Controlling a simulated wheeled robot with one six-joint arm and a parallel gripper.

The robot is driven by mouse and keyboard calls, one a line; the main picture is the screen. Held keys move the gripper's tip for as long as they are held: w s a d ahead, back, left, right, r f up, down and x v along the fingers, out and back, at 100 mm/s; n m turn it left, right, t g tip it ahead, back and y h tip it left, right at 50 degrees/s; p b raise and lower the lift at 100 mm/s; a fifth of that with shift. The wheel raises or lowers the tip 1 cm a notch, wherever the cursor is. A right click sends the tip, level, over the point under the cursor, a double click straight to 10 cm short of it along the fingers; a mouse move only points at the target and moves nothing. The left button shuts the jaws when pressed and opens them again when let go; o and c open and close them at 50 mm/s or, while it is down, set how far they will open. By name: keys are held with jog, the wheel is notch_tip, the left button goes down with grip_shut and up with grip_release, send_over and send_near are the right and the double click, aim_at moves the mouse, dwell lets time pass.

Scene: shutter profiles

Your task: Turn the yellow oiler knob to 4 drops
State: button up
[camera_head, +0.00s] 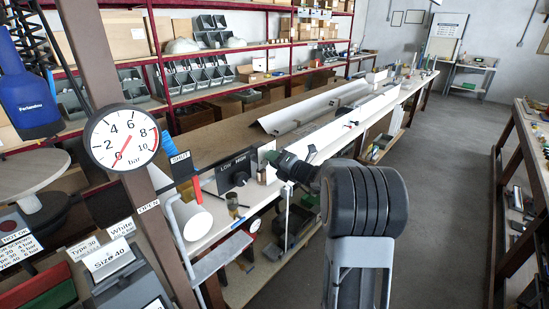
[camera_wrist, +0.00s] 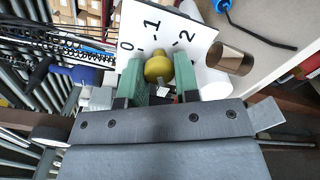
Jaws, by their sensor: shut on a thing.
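The yellow oiler knob (camera_wrist: 158,68) sits between the green fingers of my gripper (camera_wrist: 159,80) in the wrist view. The fingers are shut on its two sides. I cannot tell which mark the knob points to. In the head view my gripper (camera_head: 272,160) reaches left to a white plate above the bench, and the knob is hidden there.
A round pressure gauge (camera_head: 123,139) on a post at left has its red needle near 0. A long bench (camera_head: 215,140) runs behind; the aisle floor (camera_head: 440,170) at right is clear.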

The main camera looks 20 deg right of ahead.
dwell(0.3)
jog(key=o, duration=0.9)
jog(key=b+v, duration=0.3)
jog(key=v, duration=1.1)
jog(key=shift+w, duration=0.1)
